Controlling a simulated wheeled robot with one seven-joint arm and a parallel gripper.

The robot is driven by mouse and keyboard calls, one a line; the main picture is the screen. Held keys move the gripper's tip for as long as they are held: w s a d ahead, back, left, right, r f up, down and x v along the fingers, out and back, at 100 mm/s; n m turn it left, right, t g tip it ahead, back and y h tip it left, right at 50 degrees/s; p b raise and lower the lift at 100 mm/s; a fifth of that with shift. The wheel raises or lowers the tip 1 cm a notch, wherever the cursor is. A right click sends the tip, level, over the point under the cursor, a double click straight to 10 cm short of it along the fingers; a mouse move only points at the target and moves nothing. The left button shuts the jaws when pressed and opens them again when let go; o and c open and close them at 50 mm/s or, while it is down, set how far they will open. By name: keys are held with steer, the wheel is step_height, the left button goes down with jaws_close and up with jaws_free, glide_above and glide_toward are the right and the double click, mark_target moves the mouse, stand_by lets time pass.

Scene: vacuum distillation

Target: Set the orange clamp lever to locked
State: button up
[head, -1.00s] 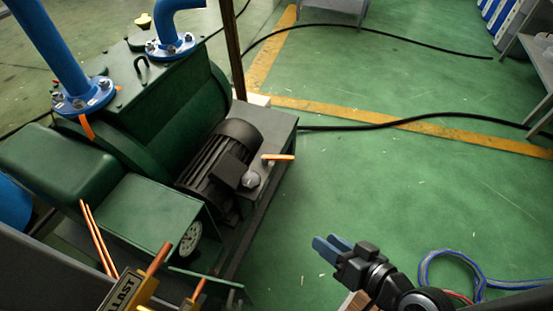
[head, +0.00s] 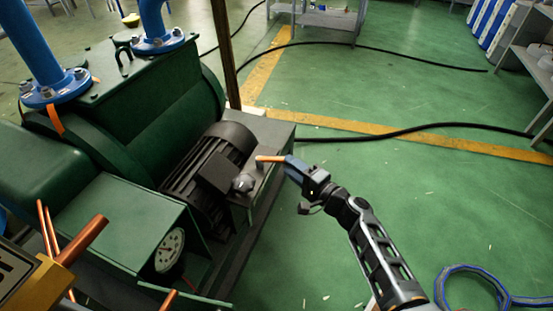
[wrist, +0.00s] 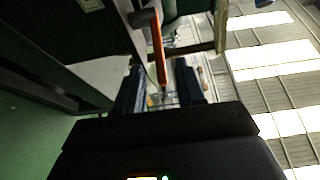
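The green pump (head: 150,95) and motor (head: 208,165) fill the left. A brown post (head: 224,55) rises behind the motor. A pressure gauge (head: 169,250) and a copper-coloured handle (head: 82,240) are at lower left. The green floor to the right is mostly free, with a blue hose (head: 470,270).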

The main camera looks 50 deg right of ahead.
mark_target(278, 157)
steer(key=w, duration=0.6)
steer(key=shift+w+d, duration=0.25)
steer(key=shift+w, duration=0.1)
steer(key=shift+c, duration=0.3)
jaws_close()
